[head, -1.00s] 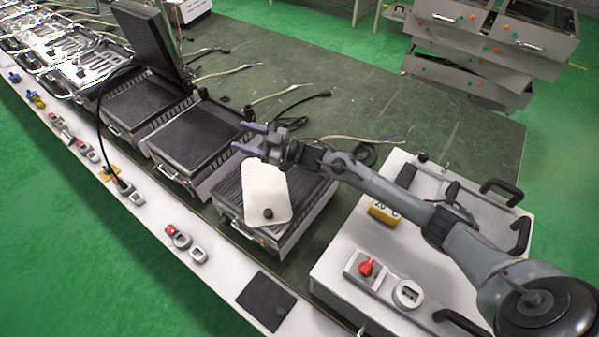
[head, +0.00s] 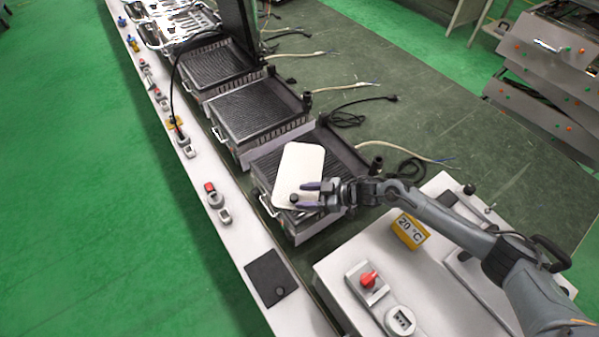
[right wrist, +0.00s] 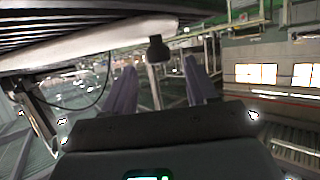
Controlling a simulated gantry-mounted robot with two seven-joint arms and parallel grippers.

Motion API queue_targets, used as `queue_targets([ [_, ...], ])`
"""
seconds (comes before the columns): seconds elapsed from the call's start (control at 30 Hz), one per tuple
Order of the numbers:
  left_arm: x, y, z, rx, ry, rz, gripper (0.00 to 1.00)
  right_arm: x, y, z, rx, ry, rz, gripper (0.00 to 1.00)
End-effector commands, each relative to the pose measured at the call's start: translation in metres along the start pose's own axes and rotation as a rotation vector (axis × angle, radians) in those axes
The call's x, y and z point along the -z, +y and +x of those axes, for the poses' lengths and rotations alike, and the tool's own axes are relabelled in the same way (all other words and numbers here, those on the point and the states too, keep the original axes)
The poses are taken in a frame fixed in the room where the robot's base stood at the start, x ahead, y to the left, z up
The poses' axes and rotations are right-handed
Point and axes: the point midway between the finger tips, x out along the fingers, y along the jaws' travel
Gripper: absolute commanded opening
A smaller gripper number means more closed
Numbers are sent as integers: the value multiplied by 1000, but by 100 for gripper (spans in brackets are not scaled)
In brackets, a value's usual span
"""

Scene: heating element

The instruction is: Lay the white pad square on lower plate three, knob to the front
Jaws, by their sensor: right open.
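The white pad (head: 303,165) lies on the ribbed lower plate (head: 340,150) of the nearest grill in the head view. It sits skewed to the plate's edges, over its left and front part. Its black knob (head: 294,198) is at the pad's lower end, towards the grill's front handle side. My right gripper (head: 309,196) is open and empty beside the knob, coming from the right. In the right wrist view, the knob (right wrist: 157,49) shows ahead, between the two purple fingers (right wrist: 155,90), with the pad (right wrist: 100,47) edge-on above. My left gripper is out of view.
More grills (head: 255,110) line up behind. A black cable (head: 405,170) lies on the green bench at right.

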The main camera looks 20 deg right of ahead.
Motion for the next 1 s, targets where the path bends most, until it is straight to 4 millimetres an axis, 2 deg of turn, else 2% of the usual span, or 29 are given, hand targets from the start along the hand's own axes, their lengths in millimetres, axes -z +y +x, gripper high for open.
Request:
queue_targets([
  [0.4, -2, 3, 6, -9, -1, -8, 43, -1, -4, 46, 0, 3, 0, 58],
  [0.73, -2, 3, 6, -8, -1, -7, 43, -1, -5, 52, 0, 2, -1, 58],
  [0.77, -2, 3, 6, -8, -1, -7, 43, -1, -5, 51, 0, 2, -1, 56],
  [1.0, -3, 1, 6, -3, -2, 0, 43, -1, -5, 51, 0, 2, -1, 20],
])
